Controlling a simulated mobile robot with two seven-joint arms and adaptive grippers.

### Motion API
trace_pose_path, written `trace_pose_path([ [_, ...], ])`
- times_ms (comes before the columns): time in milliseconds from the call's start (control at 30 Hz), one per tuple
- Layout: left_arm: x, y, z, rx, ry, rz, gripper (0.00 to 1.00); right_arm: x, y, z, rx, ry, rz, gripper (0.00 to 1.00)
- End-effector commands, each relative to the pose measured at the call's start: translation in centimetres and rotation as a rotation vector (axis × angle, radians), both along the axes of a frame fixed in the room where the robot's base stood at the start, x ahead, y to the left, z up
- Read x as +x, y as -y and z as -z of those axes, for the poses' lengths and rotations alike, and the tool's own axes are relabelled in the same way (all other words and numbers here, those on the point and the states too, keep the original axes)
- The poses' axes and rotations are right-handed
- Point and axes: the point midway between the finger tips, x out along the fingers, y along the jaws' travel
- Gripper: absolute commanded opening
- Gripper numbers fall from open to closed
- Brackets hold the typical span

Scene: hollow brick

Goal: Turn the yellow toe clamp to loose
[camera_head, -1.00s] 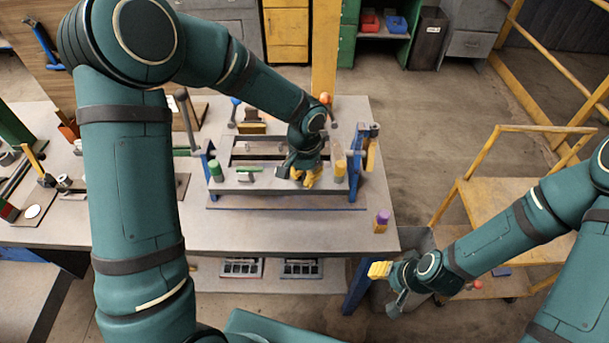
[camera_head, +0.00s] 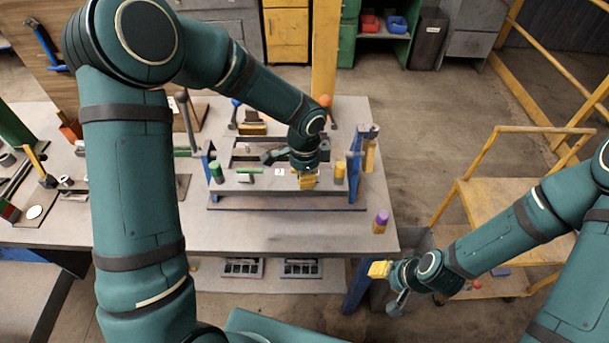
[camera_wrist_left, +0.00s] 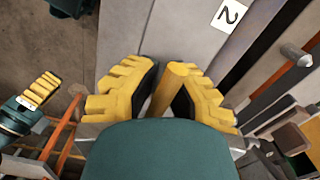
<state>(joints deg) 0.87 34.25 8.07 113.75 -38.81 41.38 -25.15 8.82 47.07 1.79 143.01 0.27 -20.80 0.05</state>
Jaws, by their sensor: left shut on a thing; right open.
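My left gripper (camera_head: 307,180) is at the front bar of the grey fixture (camera_head: 268,185), right of its middle. In the left wrist view its ridged yellow fingers (camera_wrist_left: 165,100) are shut on a narrow yellow piece, which looks like the yellow toe clamp (camera_wrist_left: 181,72). The fingers and my wrist hide most of the clamp, so its angle is hard to tell. A white label marked 2 (camera_wrist_left: 229,14) is on the fixture near it. My right gripper (camera_head: 380,270) is open and empty, off the table's front right corner.
On the fixture, a green-capped post (camera_head: 216,172) and a green handle (camera_head: 248,171) are to the left of my gripper, and an orange-yellow post (camera_head: 340,172) is close on its right. A purple-topped piece (camera_head: 381,221) stands near the table's right edge. The front table strip is clear.

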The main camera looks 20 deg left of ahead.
Motion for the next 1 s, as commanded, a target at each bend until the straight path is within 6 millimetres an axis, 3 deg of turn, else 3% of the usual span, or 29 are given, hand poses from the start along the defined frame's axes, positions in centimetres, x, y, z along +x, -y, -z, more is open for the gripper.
trace_pose_path([
  [500,0.11,0.08,-0.1,-0.001,0.004,0.018,0.0,0.0,0.01,-0.04,0.0,0.0,0.0,0.47],
  [533,0.11,0.08,-0.1,-0.001,0.004,0.018,0.19,0.0,0.01,-0.04,0.0,0.0,0.0,0.47],
  [600,0.09,0.07,-0.09,-0.002,0.003,0.017,0.43,0.0,0.01,-0.04,0.0,0.0,0.0,0.47],
  [1000,0.05,0.02,-0.57,0.0,0.002,0.015,0.43,0.01,0.01,-0.04,0.0,0.001,0.0,0.47],
])
